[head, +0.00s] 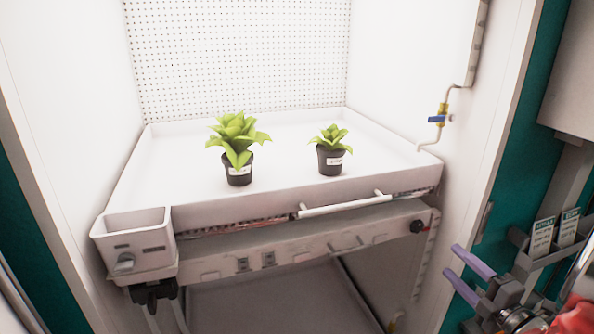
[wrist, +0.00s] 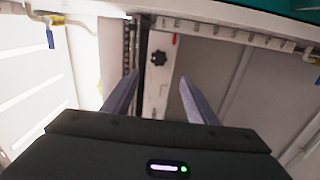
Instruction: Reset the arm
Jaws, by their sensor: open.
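My gripper (head: 464,276) is at the lower right of the head view, outside the growth chamber. Its two purple-grey fingers are apart, with nothing between them. In the wrist view my gripper (wrist: 158,98) also shows open and empty, with the fingers reaching up from the dark gripper body. Beyond the fingers there is a strip with a black knob (wrist: 159,58). Much of my arm lies outside the head view.
A white tray (head: 190,192) in the chamber holds a larger potted plant (head: 238,168) and a smaller one (head: 331,158), both upright. A blue-handled valve (head: 437,119) is on the right wall. A white handle (head: 345,204) runs along the tray front. Labelled cards (head: 542,236) stand at right.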

